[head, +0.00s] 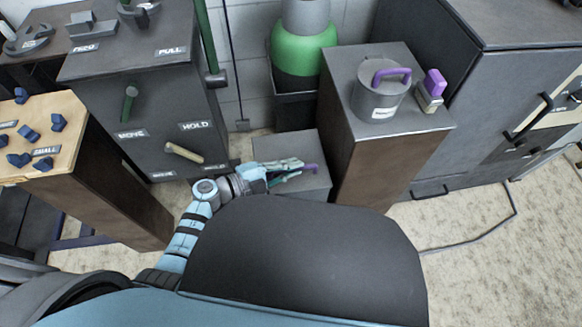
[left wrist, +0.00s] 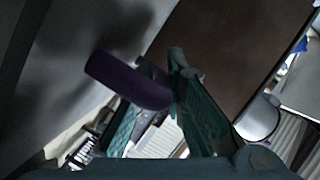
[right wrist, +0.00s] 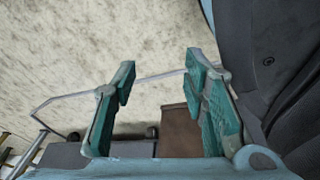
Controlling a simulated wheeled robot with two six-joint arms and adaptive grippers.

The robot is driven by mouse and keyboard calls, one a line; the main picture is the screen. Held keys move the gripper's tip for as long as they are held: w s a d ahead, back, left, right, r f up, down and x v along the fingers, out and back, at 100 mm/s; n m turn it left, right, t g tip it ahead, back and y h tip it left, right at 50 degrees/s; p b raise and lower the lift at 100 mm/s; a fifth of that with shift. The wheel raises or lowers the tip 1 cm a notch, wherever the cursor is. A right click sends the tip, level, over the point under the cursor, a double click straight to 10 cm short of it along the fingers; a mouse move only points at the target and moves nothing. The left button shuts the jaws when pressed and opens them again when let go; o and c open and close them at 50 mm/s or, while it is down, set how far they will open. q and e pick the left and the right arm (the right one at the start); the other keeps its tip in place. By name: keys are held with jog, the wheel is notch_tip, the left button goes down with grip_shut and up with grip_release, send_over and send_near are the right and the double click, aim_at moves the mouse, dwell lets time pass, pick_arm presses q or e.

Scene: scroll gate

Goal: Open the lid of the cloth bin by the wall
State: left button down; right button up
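The cloth bin is a low grey box by the wall, with a flat grey lid (head: 315,150) that looks closed. A purple handle (head: 312,168) stands at the lid's right side; it also shows large in the left wrist view (left wrist: 125,80). My left gripper (head: 299,167) is over the lid at the handle. In the left wrist view its green fingers (left wrist: 155,100) are apart, with the handle at their tips; I cannot tell whether they touch it. My right gripper (right wrist: 160,90) is open and empty above pale floor, outside the head view.
A brown-sided pedestal (head: 360,160) beside the bin carries a grey pot (head: 378,98) with a purple handle. A green gas cylinder (head: 303,50) stands behind the bin. A dark cabinet (head: 150,110) with levers is to the left. Open floor (head: 465,215) lies at the right.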

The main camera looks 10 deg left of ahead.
pick_arm(q)
jog(key=shift+r, duration=0.15)
jog(key=shift+w+r+p, duration=0.1)
jog(key=shift+r+p, duration=0.05)
jog(key=shift+p, duration=0.3)
jog(key=r+p, duration=0.1)
jog(key=p, duration=0.1)
jog(key=r+n+p, duration=0.1)
jog(key=shift+w+a+r+g+p, duration=0.15)
jog(key=shift+w+g+p, duration=0.2)
jog(key=shift+g, duration=0.05)
jog(key=r+p, duration=0.1)
jog(key=w+r+n+p, duration=0.1)
jog(key=p, duration=0.1)
jog(key=w+r+n+g+p, duration=0.1)
jog(key=p, duration=0.1)
jog(key=shift+a, duration=0.3)
jog(key=shift+w+a+r+n+g+p, duration=0.2)
jog(key=shift+w+r+n+g+p, duration=0.1)
jog(key=shift+w+r+n, duration=0.25)
jog(key=shift+w+a+r+n+g+p, duration=0.25)
jog(key=shift+w+r+n+g, duration=0.15)
jog(key=shift+w, duration=0.2)
pick_arm(e)
jog(key=s+r+g, duration=0.1)
jog(key=s+r, duration=0.7)
jog(key=shift+a+r, duration=0.15)
jog(key=shift+a, duration=0.15)
